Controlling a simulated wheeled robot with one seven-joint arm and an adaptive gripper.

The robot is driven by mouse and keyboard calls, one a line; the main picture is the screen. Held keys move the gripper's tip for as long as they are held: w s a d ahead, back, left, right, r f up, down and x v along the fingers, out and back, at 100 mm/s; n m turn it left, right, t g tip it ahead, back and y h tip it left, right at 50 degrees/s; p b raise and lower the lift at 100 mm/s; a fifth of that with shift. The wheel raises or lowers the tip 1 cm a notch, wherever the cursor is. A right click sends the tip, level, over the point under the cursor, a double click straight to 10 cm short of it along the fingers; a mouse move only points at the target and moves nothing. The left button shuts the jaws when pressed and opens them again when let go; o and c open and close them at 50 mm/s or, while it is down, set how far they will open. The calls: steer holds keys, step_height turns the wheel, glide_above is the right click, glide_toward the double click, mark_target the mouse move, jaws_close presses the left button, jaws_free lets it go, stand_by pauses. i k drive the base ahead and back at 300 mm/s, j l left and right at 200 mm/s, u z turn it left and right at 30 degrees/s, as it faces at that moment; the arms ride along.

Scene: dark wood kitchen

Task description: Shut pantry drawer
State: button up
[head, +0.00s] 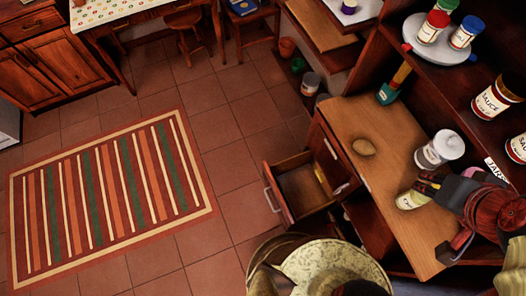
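The pantry drawer (282,194) is pulled out of the wooden cabinet below the counter, right of the picture's middle. Its front with a pale metal handle (271,200) faces left, toward the open floor. The drawer is shallow, and a small yellow thing (320,173) shows at its inner right side. Another handle (331,148) is on the cabinet beside it. No gripper is seen touching the drawer.
The counter (375,122) holds a brown potato-like item (364,147), a white-lidded jar (434,152) and other goods. A cream speckled round object (330,264) sits close below the drawer. A striped rug (110,195) and bare tiles lie left. Stools stand at the back.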

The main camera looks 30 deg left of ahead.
mark_target(297, 193)
steer(key=k+l+u, duration=0.1)
steer(key=u, duration=0.35)
steer(key=k+u, duration=0.2)
steer(key=u, duration=0.25)
steer(key=k+u, duration=0.2)
steer(key=u, duration=0.25)
